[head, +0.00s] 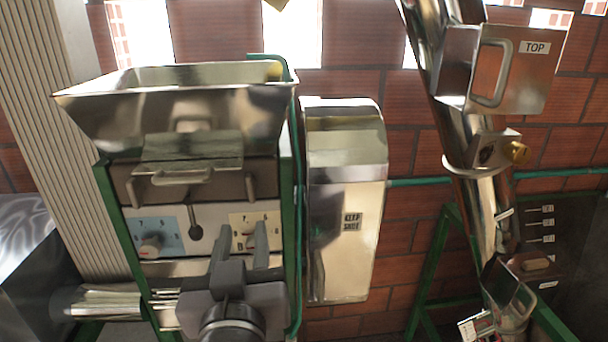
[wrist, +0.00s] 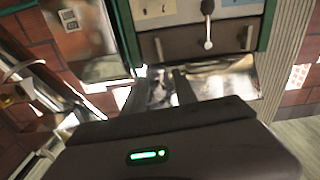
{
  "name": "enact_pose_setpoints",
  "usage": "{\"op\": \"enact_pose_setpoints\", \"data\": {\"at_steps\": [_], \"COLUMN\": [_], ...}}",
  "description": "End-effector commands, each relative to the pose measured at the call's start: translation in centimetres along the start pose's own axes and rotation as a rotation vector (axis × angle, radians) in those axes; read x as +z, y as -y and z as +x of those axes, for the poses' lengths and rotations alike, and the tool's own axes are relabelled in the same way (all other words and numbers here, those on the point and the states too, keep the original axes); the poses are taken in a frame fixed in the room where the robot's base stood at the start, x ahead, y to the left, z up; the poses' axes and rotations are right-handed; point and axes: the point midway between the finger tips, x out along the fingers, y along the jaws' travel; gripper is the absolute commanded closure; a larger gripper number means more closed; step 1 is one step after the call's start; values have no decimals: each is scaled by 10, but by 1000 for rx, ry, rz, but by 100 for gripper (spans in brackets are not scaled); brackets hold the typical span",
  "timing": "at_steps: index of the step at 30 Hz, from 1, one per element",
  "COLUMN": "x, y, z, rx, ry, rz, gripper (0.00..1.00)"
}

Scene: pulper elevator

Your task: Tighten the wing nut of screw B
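No wing nut clearly marked as screw B can be made out. A brass-coloured fitting (head: 517,151), too small to identify, sits on the clamp (head: 483,150) around the slanting steel tube (head: 484,200) at the right. My gripper (head: 242,238) is at the lower centre, in front of the pulper's dial panel and well left of the tube. Its two fingers stand apart with nothing visible between them. The fingers also show in the wrist view (wrist: 163,82), against the shiny metal of the pulper.
The pulper (head: 190,180) has a steel hopper (head: 185,115), a left dial (head: 150,247) and a lever (head: 195,222). A guard box labelled "KEEP SHUT" (head: 343,240) stands between it and the tube. A "TOP" plate (head: 520,75) and green frame legs (head: 432,275) are at the right.

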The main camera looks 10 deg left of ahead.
Motion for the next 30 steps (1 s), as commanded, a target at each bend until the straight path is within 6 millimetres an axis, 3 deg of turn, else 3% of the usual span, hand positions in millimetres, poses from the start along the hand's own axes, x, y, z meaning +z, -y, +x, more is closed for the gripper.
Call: {"op": "enact_pose_setpoints", "data": {"at_steps": [9,15,21,28,30], "x": [-1,-1,0,0,0], "y": [-3,-2,-2,-2,-2], "z": [96,137,152,153,153], "rx": [6,5,3,2,2], "ry": [3,2,2,1,1], "rz": [-2,-1,1,1,1], "gripper": [66,66,66,66,78]}}
